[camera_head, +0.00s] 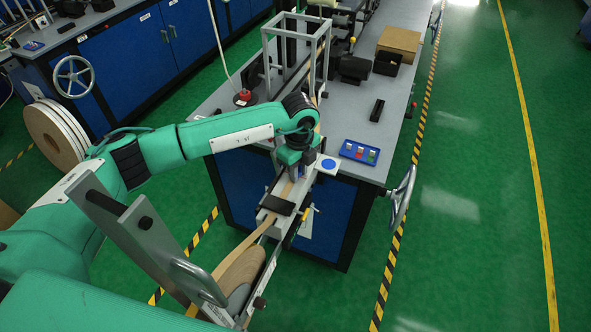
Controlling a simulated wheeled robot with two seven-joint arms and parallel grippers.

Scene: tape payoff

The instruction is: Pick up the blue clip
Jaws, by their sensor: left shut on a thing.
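My left arm reaches in from the left across the front end of the bench. Its gripper (293,173) points down over the tape guide, left of the white pad with a blue disc (328,164). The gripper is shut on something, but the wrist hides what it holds. No blue clip can be made out for certain. A small blue tray (360,152) on the bench top, right of the gripper, holds small white, red and green pieces. My right gripper is not in view.
Brown tape (262,234) runs from a roll (241,272) up to the guide. A grey metal frame (296,50) stands behind the wrist. A black block (377,110) and cardboard box (399,42) lie farther back. A handwheel (402,194) juts from the bench's right side.

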